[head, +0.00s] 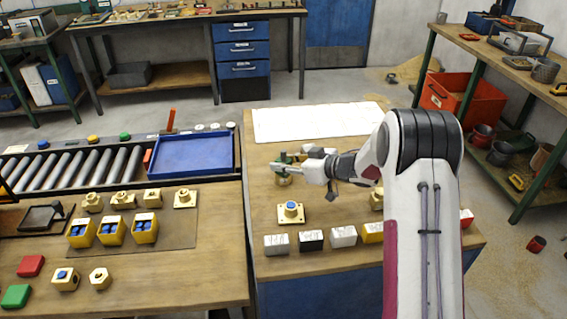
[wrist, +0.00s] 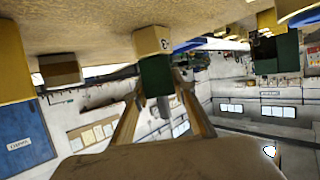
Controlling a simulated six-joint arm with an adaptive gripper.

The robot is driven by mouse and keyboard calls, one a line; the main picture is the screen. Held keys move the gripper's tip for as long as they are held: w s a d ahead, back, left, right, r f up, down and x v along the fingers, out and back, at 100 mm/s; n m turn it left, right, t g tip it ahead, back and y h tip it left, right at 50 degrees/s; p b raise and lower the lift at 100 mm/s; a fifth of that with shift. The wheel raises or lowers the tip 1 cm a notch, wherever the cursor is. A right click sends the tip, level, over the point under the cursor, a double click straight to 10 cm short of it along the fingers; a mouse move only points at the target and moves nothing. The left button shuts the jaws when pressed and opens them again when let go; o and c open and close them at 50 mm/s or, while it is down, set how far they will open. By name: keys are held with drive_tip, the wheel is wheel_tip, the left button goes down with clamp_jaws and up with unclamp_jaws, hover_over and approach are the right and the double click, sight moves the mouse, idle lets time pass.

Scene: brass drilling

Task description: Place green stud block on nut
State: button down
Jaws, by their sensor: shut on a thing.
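My gripper (head: 284,169) is over the right bench in the head view. It is shut on the green stud block, which shows as a small green patch (head: 281,157) between the jaws. In the wrist view the green block (wrist: 157,76) sits between the two fingers (wrist: 165,112), with a grey stud pointing back toward the camera. A brass six-sided piece, seemingly the nut (wrist: 153,41), lies right beyond the block against the bench top. In the head view brass (head: 284,181) shows just under the jaws. I cannot tell whether block and nut touch.
A brass plate with a blue centre (head: 291,212) stands in front of my gripper. A row of labelled blocks (head: 311,239) lines the bench's front. A white sheet (head: 310,122) lies behind. A blue tray (head: 194,154) is to the left. Bare wood surrounds the brass plate.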

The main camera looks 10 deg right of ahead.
drive_tip(key=c, duration=1.7)
unclamp_jaws()
drive_tip(key=shift+f, duration=0.15)
drive_tip(key=shift+s+d+r, duration=0.3)
drive_tip(key=shift+d+r, duration=0.05)
drive_tip(key=v, duration=1.1)
drive_tip(key=shift+s+f, duration=0.1)
